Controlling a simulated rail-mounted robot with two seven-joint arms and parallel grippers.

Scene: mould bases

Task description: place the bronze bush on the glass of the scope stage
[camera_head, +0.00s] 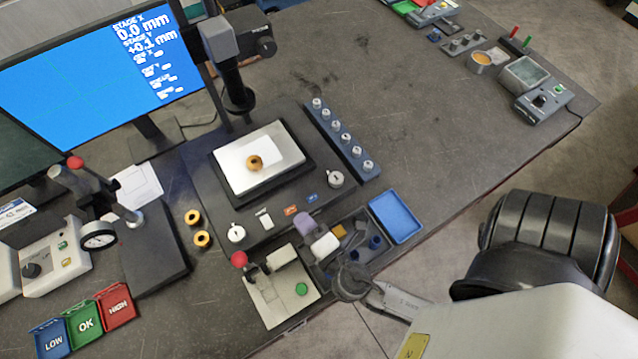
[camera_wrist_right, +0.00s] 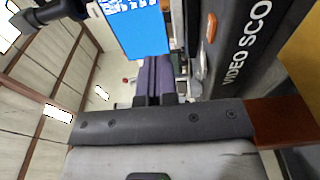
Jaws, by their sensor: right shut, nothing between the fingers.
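A bronze bush (camera_head: 254,162) sits on the pale glass (camera_head: 285,153) of the scope stage (camera_head: 306,172), left of the plate's middle. Two similar bronze bushes, an upper one (camera_head: 193,217) and a lower one (camera_head: 202,239), lie on the bench left of the stage. My right gripper (camera_head: 301,219) is shut and empty, in front of the stage and apart from the bush. Its purple-grey fingers (camera_wrist_right: 155,78) also show closed together in the right wrist view. My left gripper is not in view.
The scope column (camera_head: 238,97) rises behind the stage. A rack of pins (camera_head: 341,137) stands right of it. A dial gauge stand (camera_head: 156,245), LOW, OK (camera_head: 85,323) and HIGH bins, and a blue tray (camera_head: 396,216) are nearby. The bench (camera_head: 430,110) at upper right is mostly clear.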

